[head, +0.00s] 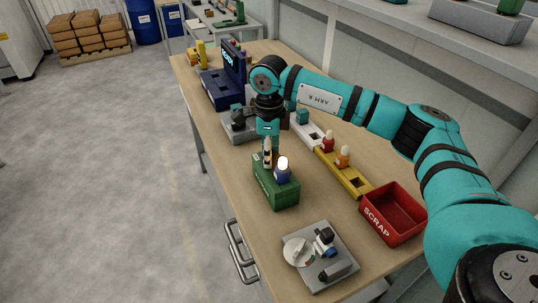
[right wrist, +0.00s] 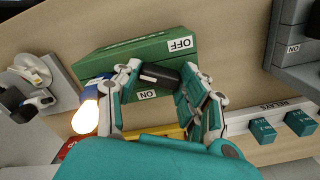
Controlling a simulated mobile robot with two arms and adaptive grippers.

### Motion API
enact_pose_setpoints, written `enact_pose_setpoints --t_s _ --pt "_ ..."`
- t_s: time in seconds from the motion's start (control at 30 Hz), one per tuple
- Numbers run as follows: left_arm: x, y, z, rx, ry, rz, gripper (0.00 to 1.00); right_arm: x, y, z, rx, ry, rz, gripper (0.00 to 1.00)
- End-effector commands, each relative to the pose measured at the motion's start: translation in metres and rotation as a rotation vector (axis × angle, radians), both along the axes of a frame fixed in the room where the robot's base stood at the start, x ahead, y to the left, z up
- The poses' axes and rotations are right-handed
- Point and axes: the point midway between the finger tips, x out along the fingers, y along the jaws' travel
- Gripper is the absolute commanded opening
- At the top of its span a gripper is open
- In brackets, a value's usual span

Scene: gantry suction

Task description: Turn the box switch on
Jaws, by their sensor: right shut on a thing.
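The green switch box (head: 273,193) stands on the workbench, with a blue-based bulb (head: 283,172) on top; the bulb glows white. The box also shows in the right wrist view (right wrist: 125,53), with OFF and ON labels and the lit bulb (right wrist: 86,115) at its side. My right gripper (head: 267,156) reaches down to the box from above. In the right wrist view its fingers (right wrist: 158,78) are shut on the black switch lever (right wrist: 160,73), close to the ON label (right wrist: 147,95). The lever's base is partly hidden by the fingers. My left gripper is not in view.
A grey plate (head: 338,280) with a round white part lies in front. A red SCRAP bin (head: 393,233) and a yellow holder (head: 350,188) with bulbs stand to the right. A white relay rack (head: 312,140) and a blue machine (head: 221,91) are farther back.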

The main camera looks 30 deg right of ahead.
Motion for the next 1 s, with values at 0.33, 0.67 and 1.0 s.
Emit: enact_pose_setpoints --t_s 0.33,0.67,1.0 --pt "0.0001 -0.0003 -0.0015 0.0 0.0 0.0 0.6 0.0004 0.0004 0.0014 0.002 -0.003 0.025 0.1" --pt "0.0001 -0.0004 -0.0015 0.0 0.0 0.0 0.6 0.0004 0.0002 0.0012 0.001 -0.002 0.023 0.59" --pt "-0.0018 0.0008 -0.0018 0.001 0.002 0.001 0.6 0.0002 0.0001 0.0019 0.0 -0.001 0.023 0.65"
